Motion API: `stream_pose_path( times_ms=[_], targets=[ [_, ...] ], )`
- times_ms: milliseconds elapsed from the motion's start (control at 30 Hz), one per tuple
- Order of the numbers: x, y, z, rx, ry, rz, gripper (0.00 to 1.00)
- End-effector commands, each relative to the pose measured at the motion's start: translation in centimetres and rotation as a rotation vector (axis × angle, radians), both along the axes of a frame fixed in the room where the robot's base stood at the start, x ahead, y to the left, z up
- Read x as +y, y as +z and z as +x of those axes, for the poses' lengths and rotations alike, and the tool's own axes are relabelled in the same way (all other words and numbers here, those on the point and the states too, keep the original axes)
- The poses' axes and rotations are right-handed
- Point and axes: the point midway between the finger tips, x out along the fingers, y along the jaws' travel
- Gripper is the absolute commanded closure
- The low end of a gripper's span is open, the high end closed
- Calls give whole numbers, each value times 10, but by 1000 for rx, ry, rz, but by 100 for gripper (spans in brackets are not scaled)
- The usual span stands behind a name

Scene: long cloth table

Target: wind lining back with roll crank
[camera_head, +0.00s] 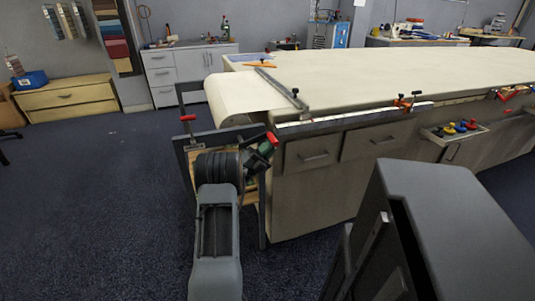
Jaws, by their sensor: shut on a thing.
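The cream lining (375,75) lies over the long table and runs onto the roll (237,96) at the table's left end. The roll sits in a dark frame (183,150). My arm reaches up to the near side of this frame. My gripper (262,150) is at the frame's near right corner, beside a red-ended part (272,139) that appears to be the roll crank's handle. The gripper is shut on it. The fingertips and most of the crank are small and partly hidden by my arm.
A red-topped clamp-like part (188,118) stands at the frame's left. A metal bar (280,88) crosses the lining near the roll. An orange clamp (407,102) sits on the table's front edge, and a tray (455,132) with coloured knobs sticks out.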

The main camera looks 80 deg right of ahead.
Motion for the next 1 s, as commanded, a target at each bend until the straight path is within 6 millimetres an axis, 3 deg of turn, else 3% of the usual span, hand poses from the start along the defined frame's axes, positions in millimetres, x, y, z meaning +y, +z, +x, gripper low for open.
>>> stream_pose_path(
  times_ms=[533, 1000],
  targets=[
    [-1, 0, -6, -6, -9, -1, 100],
    [9, -61, 14, 3, 7, -5, 100]
  ],
)
